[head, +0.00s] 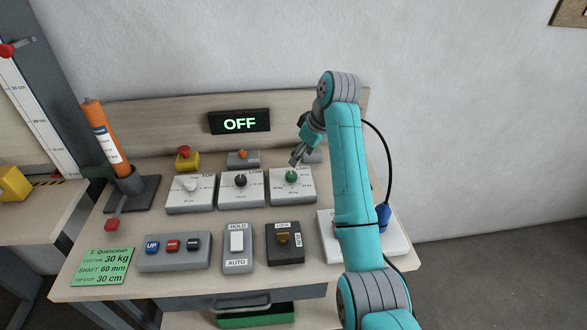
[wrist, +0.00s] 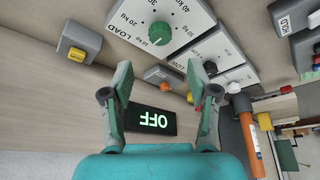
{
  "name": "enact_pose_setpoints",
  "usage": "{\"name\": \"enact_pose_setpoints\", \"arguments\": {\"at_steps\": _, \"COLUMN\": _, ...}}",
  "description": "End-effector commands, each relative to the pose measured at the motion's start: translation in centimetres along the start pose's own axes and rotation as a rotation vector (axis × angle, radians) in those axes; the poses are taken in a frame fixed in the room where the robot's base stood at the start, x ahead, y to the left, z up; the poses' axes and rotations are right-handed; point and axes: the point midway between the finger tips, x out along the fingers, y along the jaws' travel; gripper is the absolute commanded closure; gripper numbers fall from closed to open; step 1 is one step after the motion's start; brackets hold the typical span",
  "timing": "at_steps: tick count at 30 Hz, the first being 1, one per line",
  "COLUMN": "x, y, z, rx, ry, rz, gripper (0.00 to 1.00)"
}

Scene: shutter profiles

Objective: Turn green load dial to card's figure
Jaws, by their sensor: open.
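The green load dial (head: 291,177) sits on a white plate at the right end of the row of dials. In the wrist view the dial (wrist: 146,33) is at the top, ringed by kg labels. A pale mark on it seems to be near the 10 kg label, but I cannot read it surely. The green card (head: 103,265) lies at the table's front left and reads curtain 30 kg, shaft 60 mm, top stop 30 cm. My gripper (head: 296,159) is open and empty, close above the dial and apart from it in the wrist view (wrist: 160,82).
A white-knob dial (head: 190,185) and a black-knob dial (head: 239,180) stand left of the green one. The display (head: 239,122) behind reads OFF. Button box (head: 174,252), hold/auto switch (head: 237,242) and lock box (head: 284,241) are in front. An orange cylinder (head: 105,140) stands left.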

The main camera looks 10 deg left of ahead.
Motion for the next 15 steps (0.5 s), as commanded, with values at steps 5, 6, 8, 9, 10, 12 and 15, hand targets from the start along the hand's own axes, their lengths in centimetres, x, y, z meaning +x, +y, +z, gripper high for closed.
{"name": "enact_pose_setpoints", "arguments": {"at_steps": 5, "x": 3.2, "y": -0.1, "z": 0.1, "rx": 0.001, "ry": -0.003, "rz": -0.002, "gripper": 0.41}}
{"name": "enact_pose_setpoints", "arguments": {"at_steps": 6, "x": 3.9, "y": -0.1, "z": 0.1, "rx": 0.0, "ry": -0.004, "rz": -0.002, "gripper": 0.41}}
{"name": "enact_pose_setpoints", "arguments": {"at_steps": 8, "x": 5.0, "y": -0.1, "z": 0.1, "rx": 0.0, "ry": -0.004, "rz": -0.003, "gripper": 0.41}}
{"name": "enact_pose_setpoints", "arguments": {"at_steps": 9, "x": 5.7, "y": -0.1, "z": 0.1, "rx": -0.001, "ry": -0.003, "rz": -0.002, "gripper": 0.41}}
{"name": "enact_pose_setpoints", "arguments": {"at_steps": 10, "x": 6.1, "y": -0.1, "z": 0.1, "rx": -0.001, "ry": -0.003, "rz": -0.002, "gripper": 0.41}}
{"name": "enact_pose_setpoints", "arguments": {"at_steps": 12, "x": 7.1, "y": -0.1, "z": 0.1, "rx": -0.001, "ry": -0.002, "rz": -0.002, "gripper": 0.41}}
{"name": "enact_pose_setpoints", "arguments": {"at_steps": 15, "x": 8.2, "y": -0.1, "z": 0.0, "rx": 0.0, "ry": -0.002, "rz": -0.002, "gripper": 0.41}}
